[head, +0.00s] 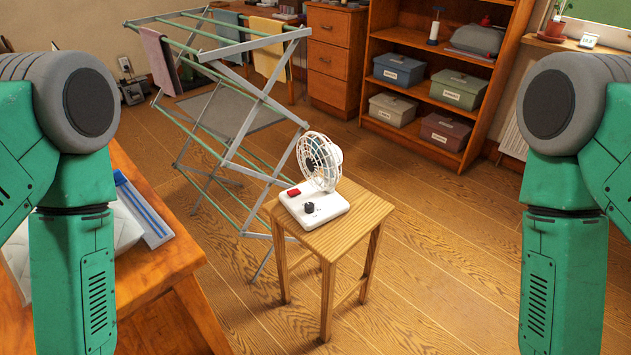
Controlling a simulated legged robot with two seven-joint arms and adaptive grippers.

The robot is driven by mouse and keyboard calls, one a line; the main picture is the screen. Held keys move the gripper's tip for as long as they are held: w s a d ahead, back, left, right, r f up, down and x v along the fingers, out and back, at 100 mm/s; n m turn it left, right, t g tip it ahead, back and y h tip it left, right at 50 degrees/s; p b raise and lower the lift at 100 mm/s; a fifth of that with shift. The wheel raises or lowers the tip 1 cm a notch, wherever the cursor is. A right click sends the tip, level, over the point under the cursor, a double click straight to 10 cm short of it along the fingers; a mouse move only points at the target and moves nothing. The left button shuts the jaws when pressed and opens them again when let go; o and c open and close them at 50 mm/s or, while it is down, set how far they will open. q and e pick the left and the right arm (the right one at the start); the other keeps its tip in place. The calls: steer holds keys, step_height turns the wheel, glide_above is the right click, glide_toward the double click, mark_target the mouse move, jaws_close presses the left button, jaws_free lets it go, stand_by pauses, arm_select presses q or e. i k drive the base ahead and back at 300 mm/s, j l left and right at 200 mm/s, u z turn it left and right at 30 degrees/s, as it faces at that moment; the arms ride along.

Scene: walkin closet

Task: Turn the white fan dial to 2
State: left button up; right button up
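A small white fan (320,163) stands on a square wooden stool (345,228) in the middle of the head view. Its white base (325,212) carries a red switch (293,192) and a black round dial (309,207). The dial's setting and any numbers are too small to read. My two green arms hang at the left and right edges of the view, well apart from the fan. Neither gripper is in the picture.
A folding drying rack (240,135) with towels stands close behind and left of the stool. A wooden bench (150,265) is at the lower left. A shelf unit (425,60) with storage boxes stands at the back. The floor (440,250) right of the stool is clear.

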mark_target(309, 207)
steer(key=i+l+z, duration=0.15)
steer(key=z, duration=0.25)
steer(key=i+z, duration=0.35)
